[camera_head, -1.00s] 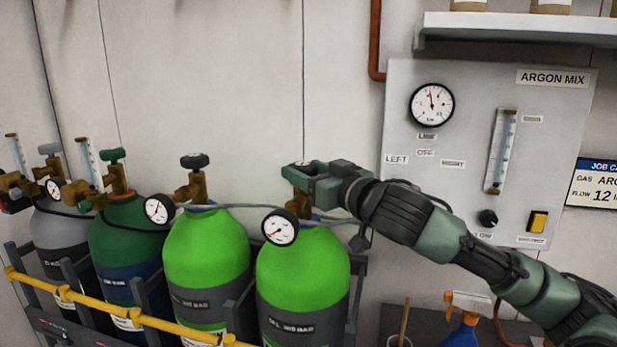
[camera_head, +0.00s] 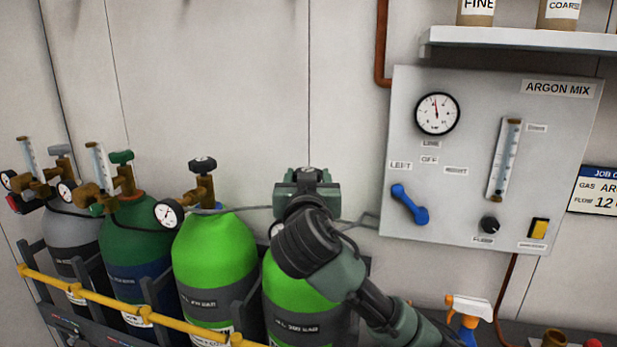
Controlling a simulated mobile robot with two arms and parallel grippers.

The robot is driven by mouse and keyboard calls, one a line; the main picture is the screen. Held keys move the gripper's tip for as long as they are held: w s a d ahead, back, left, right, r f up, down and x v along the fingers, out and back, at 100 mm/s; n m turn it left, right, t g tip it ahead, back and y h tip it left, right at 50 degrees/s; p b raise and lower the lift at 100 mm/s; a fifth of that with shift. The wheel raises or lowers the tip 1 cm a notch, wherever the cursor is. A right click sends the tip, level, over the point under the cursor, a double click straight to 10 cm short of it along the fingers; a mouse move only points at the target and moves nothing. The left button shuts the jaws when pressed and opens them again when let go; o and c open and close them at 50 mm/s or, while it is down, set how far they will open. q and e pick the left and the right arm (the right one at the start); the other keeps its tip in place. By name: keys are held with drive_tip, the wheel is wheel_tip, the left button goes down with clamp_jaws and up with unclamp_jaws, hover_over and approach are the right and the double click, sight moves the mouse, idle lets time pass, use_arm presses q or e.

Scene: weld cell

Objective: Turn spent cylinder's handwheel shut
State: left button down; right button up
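Two bright green cylinders stand in the rack: the left one (camera_head: 214,262) with its black handwheel (camera_head: 202,165) bare on a brass valve, and the right one (camera_head: 290,292). The left one's gauge (camera_head: 168,214) is in plain view. My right gripper (camera_head: 303,178) is at the top of the right cylinder's valve, where its handwheel sits. The gripper and wrist hide that handwheel and most of its gauge (camera_head: 275,229). I cannot tell whether the fingers are closed on the wheel. My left gripper is not in view.
A dark green cylinder (camera_head: 133,240) and a grey cylinder (camera_head: 66,232) stand further left. A yellow rail (camera_head: 100,306) runs along the front. The wall panel (camera_head: 462,240) at right carries a gauge, a flow tube and a blue lever (camera_head: 409,204). A shelf (camera_head: 520,40) juts out above.

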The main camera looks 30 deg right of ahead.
idle(0.4)
drive_tip(key=o, duration=1.4)
drive_tip(key=shift+c, duration=0.2)
drive_tip(key=b+v, duration=0.2)
drive_tip(key=v, duration=0.5)
drive_tip(key=shift+s+a, duration=0.25)
